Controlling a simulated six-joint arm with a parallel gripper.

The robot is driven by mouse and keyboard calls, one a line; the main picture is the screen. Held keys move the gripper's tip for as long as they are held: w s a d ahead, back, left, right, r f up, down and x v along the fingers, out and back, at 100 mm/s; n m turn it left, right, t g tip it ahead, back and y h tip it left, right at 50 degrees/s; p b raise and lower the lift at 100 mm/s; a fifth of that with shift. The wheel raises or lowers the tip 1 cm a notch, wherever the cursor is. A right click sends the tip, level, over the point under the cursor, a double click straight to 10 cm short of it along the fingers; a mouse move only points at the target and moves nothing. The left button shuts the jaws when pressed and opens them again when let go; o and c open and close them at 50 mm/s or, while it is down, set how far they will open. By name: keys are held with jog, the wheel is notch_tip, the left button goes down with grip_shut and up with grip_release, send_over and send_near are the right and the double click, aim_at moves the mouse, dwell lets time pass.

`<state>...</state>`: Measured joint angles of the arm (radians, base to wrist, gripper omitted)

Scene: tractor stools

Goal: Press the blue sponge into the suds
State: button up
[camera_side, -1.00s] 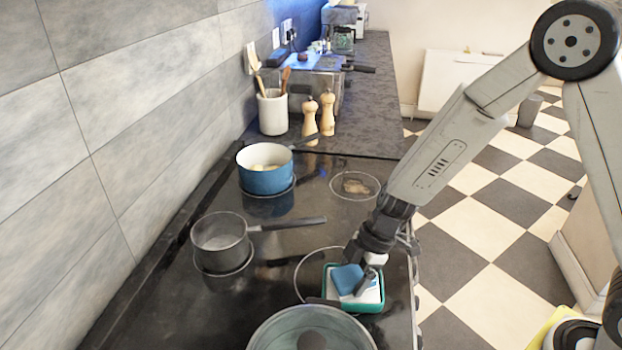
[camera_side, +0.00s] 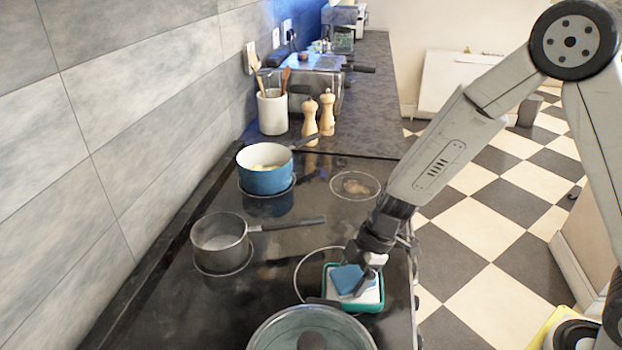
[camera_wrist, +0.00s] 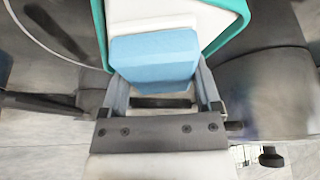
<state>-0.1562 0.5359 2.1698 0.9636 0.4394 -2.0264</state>
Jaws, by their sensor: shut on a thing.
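The blue sponge (camera_side: 347,278) is held in my gripper (camera_side: 368,287) at the tray on the hob. In the wrist view the sponge (camera_wrist: 154,58) sits between the two fingers of my gripper (camera_wrist: 160,88), which are shut on its sides. The green tray (camera_side: 371,307) holds white suds (camera_side: 370,293), and its rim (camera_wrist: 232,30) also shows in the wrist view. The sponge is over the white suds (camera_wrist: 160,15); its underside is hidden, so I cannot tell how deep it sits in them.
A large pot (camera_side: 268,330) with a lid stands close in front of the tray. A grey saucepan (camera_side: 220,243) and a blue pot (camera_side: 265,180) stand to the left. A burnt-looking patch (camera_side: 356,187) marks the hob behind. The hob between them is clear.

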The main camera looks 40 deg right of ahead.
aim_at(358, 271)
dwell(0.3)
jog(key=shift+r, duration=3.45)
jog(key=shift+d+f+m, duration=0.2)
jog(key=shift+d+m, duration=0.3)
jog(key=w+d+f+m+t+h, duration=0.1)
jog(key=w+d+m+t+h, duration=0.1)
jog(key=d+m, duration=0.8)
jog(key=shift+d+f+m+t+h, duration=0.35)
jog(key=shift+m+t+h, duration=0.35)
jog(key=shift+m+h, duration=0.65)
